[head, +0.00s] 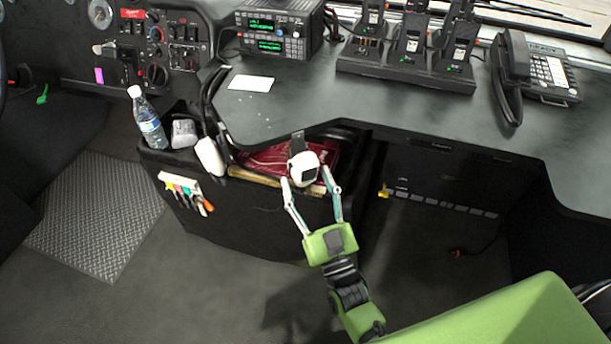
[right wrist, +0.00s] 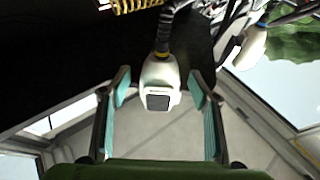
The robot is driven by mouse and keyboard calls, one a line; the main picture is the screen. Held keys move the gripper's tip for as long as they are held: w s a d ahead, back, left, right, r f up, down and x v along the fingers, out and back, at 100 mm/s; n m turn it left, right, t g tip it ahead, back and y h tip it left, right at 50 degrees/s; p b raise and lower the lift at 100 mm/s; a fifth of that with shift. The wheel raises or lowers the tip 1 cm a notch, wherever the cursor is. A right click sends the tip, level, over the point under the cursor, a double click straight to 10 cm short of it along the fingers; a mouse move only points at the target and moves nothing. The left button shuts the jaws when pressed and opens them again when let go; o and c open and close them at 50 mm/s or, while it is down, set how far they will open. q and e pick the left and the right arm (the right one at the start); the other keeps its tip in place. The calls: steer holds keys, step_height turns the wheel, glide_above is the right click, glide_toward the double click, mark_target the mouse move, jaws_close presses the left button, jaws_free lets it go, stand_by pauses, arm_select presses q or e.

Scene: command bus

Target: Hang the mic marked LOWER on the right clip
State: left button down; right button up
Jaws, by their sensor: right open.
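A white handheld mic (head: 303,168) with a dark square face hangs at the front edge of the desk. It also shows in the right wrist view (right wrist: 160,86), with a dark cord at one end. My right gripper (head: 311,188) is open, its two fingers on either side of this mic with gaps beside it; it also shows in the right wrist view (right wrist: 161,90). A second white mic (head: 210,157) hangs farther left, by the bin; it appears in the right wrist view too (right wrist: 251,47). I cannot read a LOWER mark on either. The clips are not clearly visible. My left gripper is out of view.
A black bin (head: 245,215) under the desk edge holds a water bottle (head: 147,119), a red folder and pens. A radio unit (head: 278,30), handset chargers (head: 405,62) and a desk phone (head: 540,75) stand on the desk. The floor in front is open.

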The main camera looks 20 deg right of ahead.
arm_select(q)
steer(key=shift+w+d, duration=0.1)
arm_select(e)
steer(key=v, duration=1)
steer(key=shift+s, duration=0.2)
